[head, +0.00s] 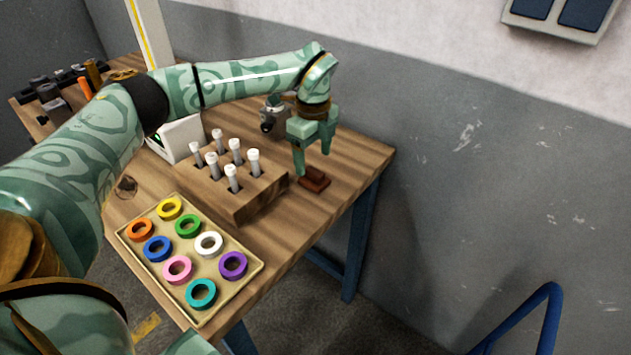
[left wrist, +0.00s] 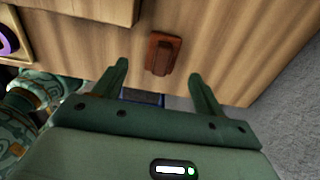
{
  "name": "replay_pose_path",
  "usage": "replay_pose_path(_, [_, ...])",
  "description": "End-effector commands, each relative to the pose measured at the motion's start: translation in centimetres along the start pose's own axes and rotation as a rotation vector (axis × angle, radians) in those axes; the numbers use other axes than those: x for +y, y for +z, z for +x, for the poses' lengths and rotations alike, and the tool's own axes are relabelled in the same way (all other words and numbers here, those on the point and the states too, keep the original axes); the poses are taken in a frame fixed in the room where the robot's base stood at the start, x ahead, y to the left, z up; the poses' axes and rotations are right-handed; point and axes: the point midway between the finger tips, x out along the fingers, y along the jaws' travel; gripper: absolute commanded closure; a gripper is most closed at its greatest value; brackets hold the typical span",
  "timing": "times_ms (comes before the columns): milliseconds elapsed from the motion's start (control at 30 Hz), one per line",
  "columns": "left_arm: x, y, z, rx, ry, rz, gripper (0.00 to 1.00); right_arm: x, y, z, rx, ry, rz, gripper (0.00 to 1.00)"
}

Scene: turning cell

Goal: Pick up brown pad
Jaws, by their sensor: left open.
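The brown pad (head: 314,180) is a small reddish-brown block with a raised part on top. It lies on the wooden table near the right edge, right of the tube block. My left gripper (head: 313,172) is open and empty, pointing down just above the pad in the head view. In the left wrist view the pad (left wrist: 162,54) shows beyond the fingertips of my left gripper (left wrist: 157,72), between their lines and apart from both. My right gripper is not in view.
A wooden block (head: 240,206) with several white-capped tubes stands left of the pad. A tray (head: 190,313) of coloured rings lies at the table's front. The wooden table (head: 360,152) is clear right of the pad, up to its edge near the grey wall.

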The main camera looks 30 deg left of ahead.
Motion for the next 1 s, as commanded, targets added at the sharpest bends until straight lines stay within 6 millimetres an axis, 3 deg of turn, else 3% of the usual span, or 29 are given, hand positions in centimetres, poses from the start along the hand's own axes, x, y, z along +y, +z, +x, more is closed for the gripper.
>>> replay_pose_path(167, [-0.1, 0.0, 1.1, 0.001, 0.0, 0.0, 0.29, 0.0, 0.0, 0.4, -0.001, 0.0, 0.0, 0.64])
replay_pose_path(467, [-0.4, 0.1, 5.7, 0.001, 0.003, 0.001, 0.29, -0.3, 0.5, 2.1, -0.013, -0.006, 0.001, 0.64])
replay_pose_path(700, [-0.5, 0.1, 5.8, 0.0, -0.002, 0.0, 0.29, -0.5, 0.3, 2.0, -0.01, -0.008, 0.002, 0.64])
replay_pose_path(867, [-0.5, 0.1, 5.8, 0.0, -0.001, 0.0, 0.74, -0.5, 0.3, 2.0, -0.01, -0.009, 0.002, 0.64])
replay_pose_path(900, [-0.5, 0.1, 5.8, 0.0, -0.001, 0.0, 0.78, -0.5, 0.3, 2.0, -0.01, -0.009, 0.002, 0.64])
replay_pose_path(1000, [-0.5, 0.1, 5.8, 0.0, -0.001, 0.0, 0.78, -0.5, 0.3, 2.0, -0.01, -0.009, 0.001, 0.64])
